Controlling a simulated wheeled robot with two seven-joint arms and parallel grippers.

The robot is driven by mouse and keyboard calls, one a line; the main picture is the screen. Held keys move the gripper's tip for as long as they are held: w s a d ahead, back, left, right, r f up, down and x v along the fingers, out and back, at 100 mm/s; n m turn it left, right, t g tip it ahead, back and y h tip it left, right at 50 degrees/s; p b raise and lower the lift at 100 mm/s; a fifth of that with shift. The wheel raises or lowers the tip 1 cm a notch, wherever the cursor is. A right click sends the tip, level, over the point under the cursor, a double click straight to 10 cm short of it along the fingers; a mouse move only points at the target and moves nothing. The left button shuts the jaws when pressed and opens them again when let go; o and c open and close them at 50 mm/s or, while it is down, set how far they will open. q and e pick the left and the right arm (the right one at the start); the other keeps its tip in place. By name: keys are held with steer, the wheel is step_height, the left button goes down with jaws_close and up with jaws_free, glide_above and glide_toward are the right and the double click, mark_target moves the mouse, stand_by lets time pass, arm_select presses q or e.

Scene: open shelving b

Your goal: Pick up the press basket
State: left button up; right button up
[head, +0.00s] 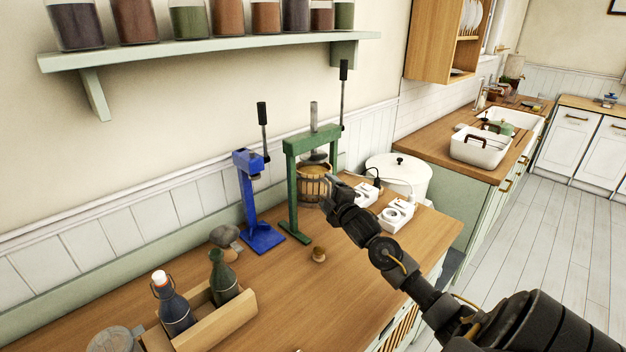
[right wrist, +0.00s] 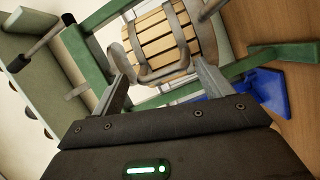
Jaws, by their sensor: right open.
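The press basket (head: 313,186) is a round basket of upright wooden slats with metal bands, standing inside the green press (head: 292,180) on the wooden counter. My right gripper (head: 331,187) is open in front of the basket and hides part of its right side. In the right wrist view, the press basket (right wrist: 165,38) lies just beyond the open fingers (right wrist: 165,78), with a grey metal loop on its side between them. I cannot tell whether the fingers touch it. My left gripper is not in view.
A blue press (head: 255,200) stands left of the green one. White devices (head: 396,214) and a white lidded pot (head: 400,178) are to the right. A wooden crate (head: 236,315) with bottles is in front, and a shelf of jars (head: 220,45) hangs above.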

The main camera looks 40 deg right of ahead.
steer(key=shift+w+d, duration=0.15)
steer(key=shift+w, duration=0.35)
steer(key=shift+s, duration=0.1)
steer(key=c, duration=1.4)
steer(key=shift+r, duration=0.1)
steer(key=shift+c, duration=0.4)
